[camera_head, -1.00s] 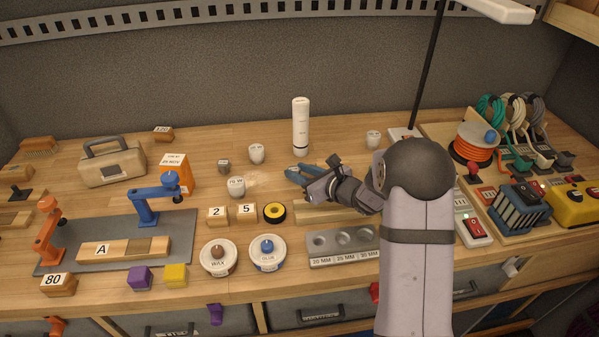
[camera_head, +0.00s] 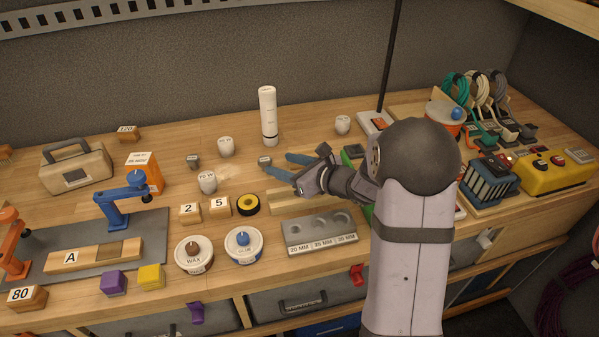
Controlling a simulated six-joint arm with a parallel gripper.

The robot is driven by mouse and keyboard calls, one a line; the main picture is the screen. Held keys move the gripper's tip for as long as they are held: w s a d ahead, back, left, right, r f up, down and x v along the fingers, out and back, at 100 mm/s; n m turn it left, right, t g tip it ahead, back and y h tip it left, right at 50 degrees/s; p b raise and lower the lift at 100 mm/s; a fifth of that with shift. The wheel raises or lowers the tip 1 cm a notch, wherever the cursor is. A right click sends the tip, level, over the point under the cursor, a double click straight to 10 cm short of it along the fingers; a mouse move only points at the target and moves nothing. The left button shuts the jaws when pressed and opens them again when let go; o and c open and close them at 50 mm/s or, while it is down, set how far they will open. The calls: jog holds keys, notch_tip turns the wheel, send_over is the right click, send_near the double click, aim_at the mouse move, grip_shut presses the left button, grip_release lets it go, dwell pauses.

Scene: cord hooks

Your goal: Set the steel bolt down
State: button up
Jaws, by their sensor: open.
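My gripper (camera_head: 277,165) is over the middle of the bench, pointing left, with its two blue fingers spread apart. A small grey block-like piece (camera_head: 264,161) sits on the bench just off the fingertips, and nothing shows clamped between the fingers. A similar small grey piece (camera_head: 193,161) stands farther left. I cannot tell whether either is the steel bolt; both are too small to make out. No clear bolt shape shows elsewhere, and my arm hides part of the bench on the right.
A tall white bottle (camera_head: 268,117) stands behind my gripper. White pots (camera_head: 207,182) are to the left. A grey holder with round recesses (camera_head: 319,238) lies in front, beside the yellow-black tape roll (camera_head: 249,204). Cord hooks with coiled cords (camera_head: 480,90) are at the back right.

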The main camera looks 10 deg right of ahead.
jog(key=shift+b+v, duration=0.45)
jog(key=shift+v, duration=2.55)
jog(key=shift+s+a+r+n, duration=0.1)
jog(key=shift+a+n, duration=0.15)
jog(key=shift+n, duration=0.05)
jog(key=s+a+n+g+y+p, duration=0.2)
jog(key=s+a+n+g+p, duration=0.3)
jog(key=s+a+n+g, duration=0.85)
jog(key=s+d+f+n+h+b, duration=0.1)
jog(key=s+d+f+n+h, duration=0.3)
jog(key=s+d+n, duration=0.2)
jog(key=s+d+f+n+t+h, duration=0.1)
jog(key=s+d+f+n+h, duration=0.3)
jog(key=s+d+n, duration=0.3)
jog(key=shift+s+n+h+b, duration=0.2)
jog(key=shift+n+h+b, duration=0.3)
jog(key=shift+n, duration=0.85)
jog(key=shift+t, duration=0.25)
dwell(0.5)
